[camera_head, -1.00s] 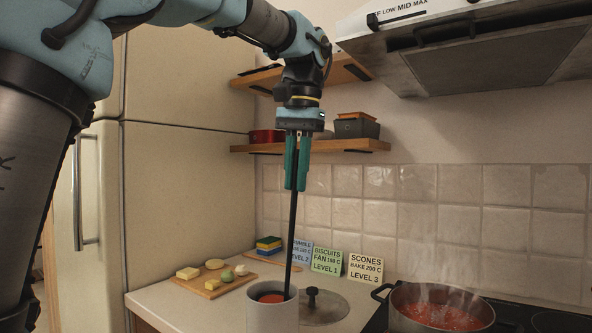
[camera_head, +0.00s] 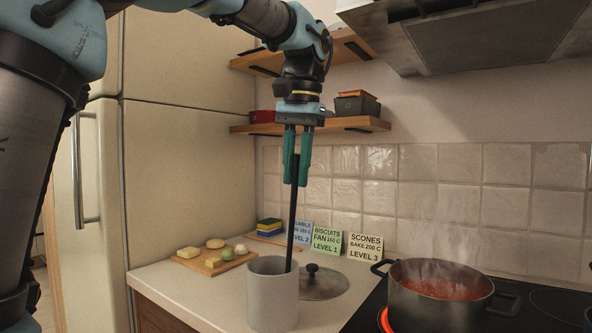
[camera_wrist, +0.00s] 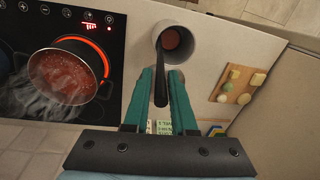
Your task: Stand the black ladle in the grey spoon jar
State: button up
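The grey spoon jar (camera_head: 272,300) stands upright on the counter near its front edge. The black ladle (camera_head: 292,220) stands in it, its long handle leaning slightly and rising from the right side of the jar's mouth. In the wrist view, the ladle's handle (camera_wrist: 161,88) runs between my fingers, and a reddish round bowl (camera_wrist: 171,39) shows down inside the jar (camera_wrist: 201,45). My gripper (camera_head: 297,183) is above the jar, pointing down. Its green fingers are apart, on either side of the handle's top, with gaps showing beside it.
A steaming pot of red sauce (camera_head: 440,303) sits on the hob at right, with a glowing ring beside it. A lid (camera_head: 325,287) lies behind the jar. Recipe cards, a sponge stack and a food board (camera_head: 217,262) are farther back. Shelves and a hood hang above.

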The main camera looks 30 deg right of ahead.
jog(key=o, duration=0.4)
notch_tip(320, 180, up, 11)
jog(key=s+p, duration=0.1)
jog(key=shift+d+f+p, duration=0.15)
jog(key=shift+d+p, duration=0.05)
jog(key=shift+p, duration=0.1)
dwell(0.8)
